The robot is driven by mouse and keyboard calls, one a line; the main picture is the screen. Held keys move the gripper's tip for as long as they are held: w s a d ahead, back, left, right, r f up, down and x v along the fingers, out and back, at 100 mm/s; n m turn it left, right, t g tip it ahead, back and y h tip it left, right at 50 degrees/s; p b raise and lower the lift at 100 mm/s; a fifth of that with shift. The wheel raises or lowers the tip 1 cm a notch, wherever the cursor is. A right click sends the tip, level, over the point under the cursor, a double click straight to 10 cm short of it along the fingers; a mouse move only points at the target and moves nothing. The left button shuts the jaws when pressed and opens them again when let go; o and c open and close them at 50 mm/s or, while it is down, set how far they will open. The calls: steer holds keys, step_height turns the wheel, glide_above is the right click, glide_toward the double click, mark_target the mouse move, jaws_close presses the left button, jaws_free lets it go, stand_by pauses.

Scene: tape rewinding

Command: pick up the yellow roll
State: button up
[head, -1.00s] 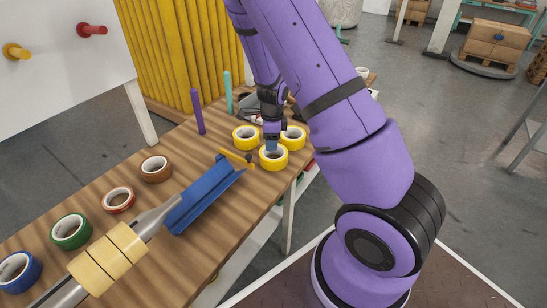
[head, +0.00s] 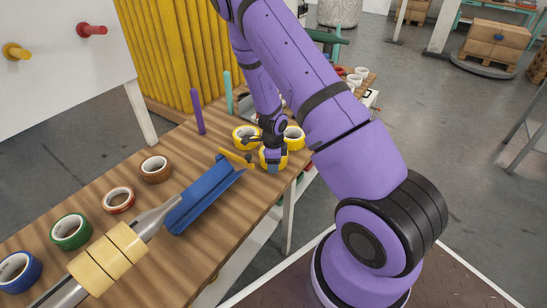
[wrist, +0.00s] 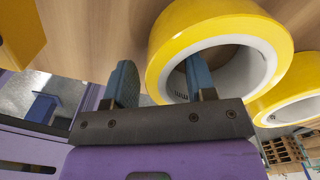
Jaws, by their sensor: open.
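Three yellow rolls stand together at the far right part of the table. The nearest yellow roll (head: 284,161) is partly hidden behind my gripper (head: 272,163). In the wrist view this yellow roll (wrist: 178,32) is large and close, with its white core facing the camera. My gripper (wrist: 160,80) is open. One blue finger is outside the roll, to its left, and the other reaches into its hole, so the roll's wall lies between them. I cannot tell whether either finger touches it.
The other yellow rolls (head: 245,138) (head: 295,138) sit just behind; one (wrist: 290,92) is close in the wrist view. A blue holder with a yellow edge (head: 205,195) lies to the left. Purple (head: 197,112) and teal (head: 228,93) posts stand behind. Brown, red, green and blue rolls line the left.

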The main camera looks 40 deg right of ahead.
steer(key=shift+f, duration=0.5)
jaws_close()
